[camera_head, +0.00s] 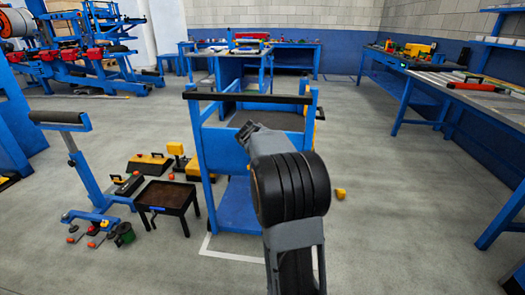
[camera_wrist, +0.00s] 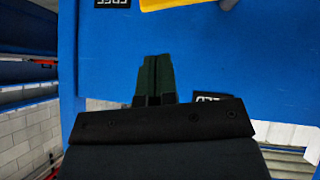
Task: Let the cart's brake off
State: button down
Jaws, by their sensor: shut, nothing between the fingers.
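The blue cart (camera_head: 204,150) stands in the middle of the head view, with a black push bar (camera_head: 245,97) across its top. My gripper (camera_head: 247,128) is in front of its upper part, and my arm hides much of its right side and lower part. In the wrist view, the fingers of my gripper (camera_wrist: 153,62) are together and empty. They point over a blue surface (camera_wrist: 215,55). I cannot tell whether they touch it. No brake lever or pedal can be made out clearly.
A dark tray table (camera_head: 167,195), a blue stand (camera_head: 88,180) and several small items crowd the floor left of the cart. Blue workbenches (camera_head: 405,90) line the right side. The floor (camera_head: 400,210) between is mostly clear. A yellow piece (camera_wrist: 175,4) edges into the wrist view.

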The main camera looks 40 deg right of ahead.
jog(key=shift+s+d+f+b, duration=0.1)
jog(key=shift+d+f+b, duration=0.15)
jog(key=shift+f, duration=0.55)
jog(key=shift+d+f+b, duration=0.15)
jog(key=shift+f+b, duration=0.15)
jog(key=shift+f, duration=0.45)
jog(key=shift+s+d+f+b, duration=0.1)
jog(key=shift+d+f+b, duration=0.15)
jog(key=shift+f, duration=0.55)
jog(key=shift+w+a, duration=0.1)
